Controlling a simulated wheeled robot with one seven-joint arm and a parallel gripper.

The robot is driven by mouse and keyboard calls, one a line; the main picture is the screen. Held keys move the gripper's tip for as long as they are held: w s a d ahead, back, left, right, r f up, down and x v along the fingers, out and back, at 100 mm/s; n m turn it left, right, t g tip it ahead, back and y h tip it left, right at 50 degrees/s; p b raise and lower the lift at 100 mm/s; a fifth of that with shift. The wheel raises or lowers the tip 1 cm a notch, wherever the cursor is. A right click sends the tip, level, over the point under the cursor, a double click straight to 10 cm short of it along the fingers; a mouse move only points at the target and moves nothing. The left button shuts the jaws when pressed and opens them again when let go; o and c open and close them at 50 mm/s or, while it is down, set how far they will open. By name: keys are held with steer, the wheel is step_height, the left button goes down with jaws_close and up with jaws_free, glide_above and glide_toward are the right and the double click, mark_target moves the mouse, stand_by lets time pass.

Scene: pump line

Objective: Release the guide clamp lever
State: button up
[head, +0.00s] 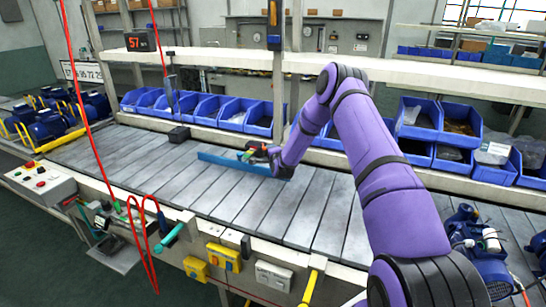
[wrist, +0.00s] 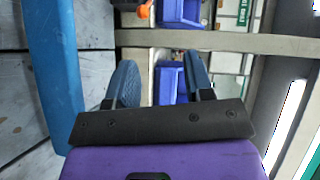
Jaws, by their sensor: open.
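A long blue guide rail (head: 222,160) lies on the slatted conveyor in the head view. It also runs down the left side of the wrist view (wrist: 55,70). A small orange part (wrist: 146,9), possibly the clamp lever, shows at the top of the wrist view, beyond my fingers. My gripper (wrist: 160,78) is open, with nothing between its two blue-grey fingers. In the head view my gripper (head: 262,153) is over the rail's right part, among small red, yellow and green patches. My wrist partly hides this spot, so the lever's shape and position cannot be told.
Blue bins (head: 211,108) line the conveyor's far side under a pale shelf (head: 225,58). Blue motors stand at the left (head: 50,122) and a blue pump at the right (head: 483,245). Red cords hang at the front left. The conveyor slats (head: 110,147) left of the rail are clear.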

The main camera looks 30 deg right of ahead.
steer(key=shift+v, duration=1.25)
steer(key=shift+f, duration=0.1)
